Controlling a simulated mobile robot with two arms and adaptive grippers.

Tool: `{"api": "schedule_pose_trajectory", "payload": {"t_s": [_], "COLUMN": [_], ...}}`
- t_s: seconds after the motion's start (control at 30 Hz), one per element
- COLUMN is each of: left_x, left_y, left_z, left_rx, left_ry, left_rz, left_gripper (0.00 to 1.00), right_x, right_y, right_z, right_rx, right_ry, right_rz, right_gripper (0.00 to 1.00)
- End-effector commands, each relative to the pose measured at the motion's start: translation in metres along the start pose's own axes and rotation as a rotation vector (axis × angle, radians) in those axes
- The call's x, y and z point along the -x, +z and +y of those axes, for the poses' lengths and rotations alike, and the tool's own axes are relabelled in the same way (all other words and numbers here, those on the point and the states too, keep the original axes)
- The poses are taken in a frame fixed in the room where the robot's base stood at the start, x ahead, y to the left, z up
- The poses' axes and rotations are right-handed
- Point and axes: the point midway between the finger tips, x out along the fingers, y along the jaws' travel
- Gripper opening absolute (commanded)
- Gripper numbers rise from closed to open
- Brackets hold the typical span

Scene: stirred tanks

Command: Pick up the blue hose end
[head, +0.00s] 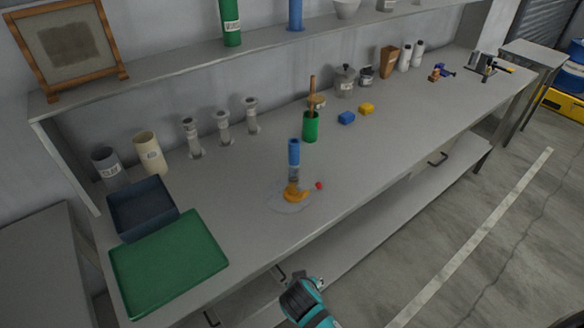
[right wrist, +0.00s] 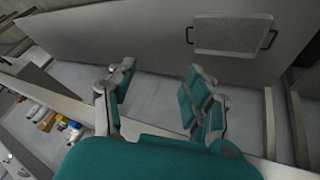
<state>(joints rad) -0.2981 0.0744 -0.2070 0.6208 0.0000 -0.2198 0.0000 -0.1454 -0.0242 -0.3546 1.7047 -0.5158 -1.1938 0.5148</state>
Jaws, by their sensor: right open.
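A blue upright cylinder (head: 294,152), which looks like the blue hose end, stands near the middle of the bench in the head view. Below it are a grey section and an orange curved part (head: 294,194) on a pale round patch. A small red piece (head: 320,186) sticks out to the right. My right gripper (head: 315,284) is at the bottom of the head view, in front of the bench and apart from the blue cylinder. In the right wrist view my right gripper (right wrist: 160,88) is open, with nothing between its fingers. My left gripper is out of view.
A green tray (head: 170,262) and a dark blue bin (head: 142,210) are at the bench's left end. A green cup (head: 310,128) stands behind the blue cylinder, with blue (head: 346,118) and yellow (head: 366,108) blocks nearby.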

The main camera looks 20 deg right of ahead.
Motion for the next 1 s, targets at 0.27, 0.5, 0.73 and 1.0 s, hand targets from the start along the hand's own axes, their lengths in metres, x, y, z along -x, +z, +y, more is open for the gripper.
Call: {"api": "schedule_pose_trajectory", "payload": {"t_s": [0.27, 0.5, 0.73, 1.0], "left_x": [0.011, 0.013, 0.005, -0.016], "left_y": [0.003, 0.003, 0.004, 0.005], "left_z": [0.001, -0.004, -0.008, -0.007], "left_rx": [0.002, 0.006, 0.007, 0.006], "left_ry": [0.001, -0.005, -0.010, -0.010], "left_rz": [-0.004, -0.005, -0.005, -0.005], "left_gripper": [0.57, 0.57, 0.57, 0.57], "right_x": [0.080, 0.130, 0.131, 0.081], "right_y": [-0.122, -0.207, -0.237, -0.264], "right_z": [0.004, -0.015, -0.013, 0.006], "right_rx": [-0.250, -0.406, -0.452, -0.451], "right_ry": [0.133, 0.195, 0.209, 0.209], "right_rz": [0.239, 0.496, 0.582, 0.581], "right_gripper": [0.53, 0.53, 0.53, 0.53]}}
